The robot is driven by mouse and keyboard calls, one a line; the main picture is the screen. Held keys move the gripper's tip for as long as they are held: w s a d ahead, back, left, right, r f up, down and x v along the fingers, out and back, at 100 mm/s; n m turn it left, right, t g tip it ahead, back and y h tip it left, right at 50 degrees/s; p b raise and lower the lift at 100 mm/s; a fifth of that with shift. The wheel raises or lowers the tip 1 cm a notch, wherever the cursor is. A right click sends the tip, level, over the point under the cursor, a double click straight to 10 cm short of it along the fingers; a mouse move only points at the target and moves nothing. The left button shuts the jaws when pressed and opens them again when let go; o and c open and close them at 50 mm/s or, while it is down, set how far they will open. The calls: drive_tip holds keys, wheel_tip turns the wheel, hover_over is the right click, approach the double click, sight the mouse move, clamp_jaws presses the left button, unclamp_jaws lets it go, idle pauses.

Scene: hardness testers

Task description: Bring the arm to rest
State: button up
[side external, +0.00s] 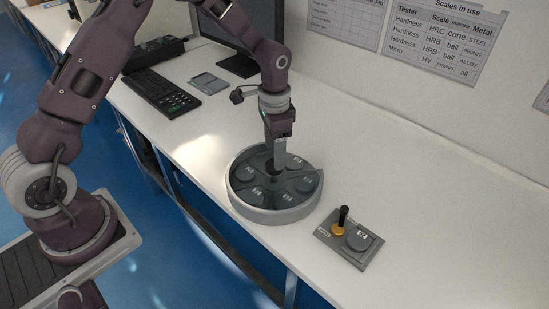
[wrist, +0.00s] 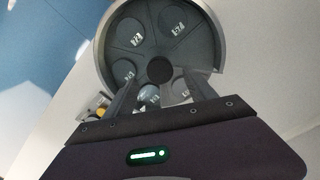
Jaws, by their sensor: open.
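My gripper (side external: 274,172) is above the round grey tray (side external: 272,214) on the white bench, close over its central dark knob (wrist: 160,70). In the wrist view my gripper (wrist: 164,88) shows two fingers spread apart with nothing held between them. The tray holds several dark grey labelled discs, one of them a disc (side external: 257,193) at its front left. Whether the fingers touch the knob I cannot tell. My fingers hide part of the tray's near side in the wrist view.
A small grey plate (side external: 348,259) with a black-handled yellow piece (side external: 339,224) and a labelled disc (side external: 359,239) lies right of the tray. A keyboard (side external: 160,93), a monitor (side external: 240,30) and a small grey item (side external: 209,82) stand behind. The bench's right side is clear.

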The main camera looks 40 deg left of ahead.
drive_tip(key=shift+r, duration=1.65)
drive_tip(key=s+r+n+t, duration=0.1)
drive_tip(key=s+r, duration=0.4)
drive_tip(key=r, duration=0.3)
drive_tip(key=s+r+n+t, duration=0.1)
drive_tip(key=s+r, duration=0.5)
drive_tip(key=r, duration=0.3)
drive_tip(key=s+r+n+t, duration=0.3)
drive_tip(key=s+n, duration=0.1)
drive_tip(key=s, duration=1.3)
drive_tip(key=shift+s+a+r+t, duration=0.15)
drive_tip(key=shift+s+t, duration=0.1)
drive_tip(key=shift+t, duration=0.05)
